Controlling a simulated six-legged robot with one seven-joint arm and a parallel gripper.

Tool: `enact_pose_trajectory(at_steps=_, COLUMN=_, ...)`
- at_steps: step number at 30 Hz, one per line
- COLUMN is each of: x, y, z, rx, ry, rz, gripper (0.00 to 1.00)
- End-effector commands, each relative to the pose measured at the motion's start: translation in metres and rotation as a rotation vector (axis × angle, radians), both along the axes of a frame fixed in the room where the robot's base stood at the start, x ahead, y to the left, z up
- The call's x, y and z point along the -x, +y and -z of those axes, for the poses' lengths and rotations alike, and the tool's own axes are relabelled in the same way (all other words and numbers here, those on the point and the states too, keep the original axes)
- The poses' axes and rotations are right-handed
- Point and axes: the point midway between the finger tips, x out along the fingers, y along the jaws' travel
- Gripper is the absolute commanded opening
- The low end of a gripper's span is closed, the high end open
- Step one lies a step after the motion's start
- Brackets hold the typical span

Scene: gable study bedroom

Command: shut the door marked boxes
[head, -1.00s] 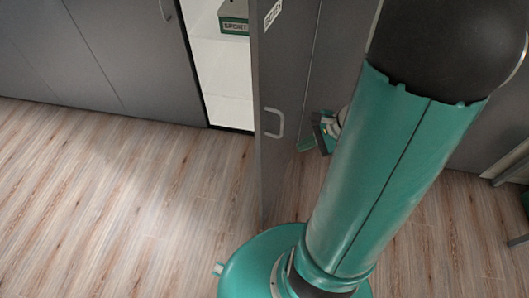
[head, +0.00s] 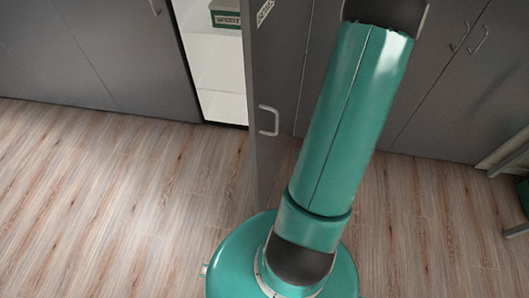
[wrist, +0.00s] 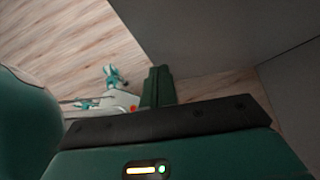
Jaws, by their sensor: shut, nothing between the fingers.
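The grey door marked boxes (head: 272,75) stands open, swung out from the cabinet toward me. Its label is at the top, cut by the frame edge, and its pale bar handle (head: 268,121) is lower down. My arm stands to the right of the door and overlaps its lower right part. My gripper is hidden in the head view. In the wrist view its dark green fingers (wrist: 158,87) are together with nothing between them. Grey panels fill the upper right there; I cannot tell which one is the door.
The open compartment (head: 220,65) left of the door has white shelves and a green labelled box (head: 226,14). Shut grey cabinet doors (head: 90,50) continue left, and others (head: 440,90) right. Wood floor (head: 110,190) is clear at left. A table-like frame (head: 508,155) stands at far right.

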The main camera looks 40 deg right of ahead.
Motion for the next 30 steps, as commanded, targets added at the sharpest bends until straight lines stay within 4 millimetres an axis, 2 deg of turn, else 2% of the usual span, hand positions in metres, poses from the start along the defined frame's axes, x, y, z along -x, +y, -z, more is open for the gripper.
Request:
enact_pose_trajectory(at_steps=7, x=-0.015, y=0.01, z=0.022, rx=-0.004, ry=0.001, rz=0.004, gripper=0.0)
enact_pose_trajectory(at_steps=18, x=-0.063, y=0.035, z=0.072, rx=-0.002, ry=0.001, rz=0.001, gripper=0.0)
enact_pose_trajectory(at_steps=24, x=-0.09, y=0.047, z=0.069, rx=0.001, ry=-0.001, rz=-0.001, gripper=0.0)
enact_pose_trajectory(at_steps=30, x=-0.097, y=0.051, z=0.069, rx=0.001, ry=-0.001, rz=0.001, gripper=0.0)
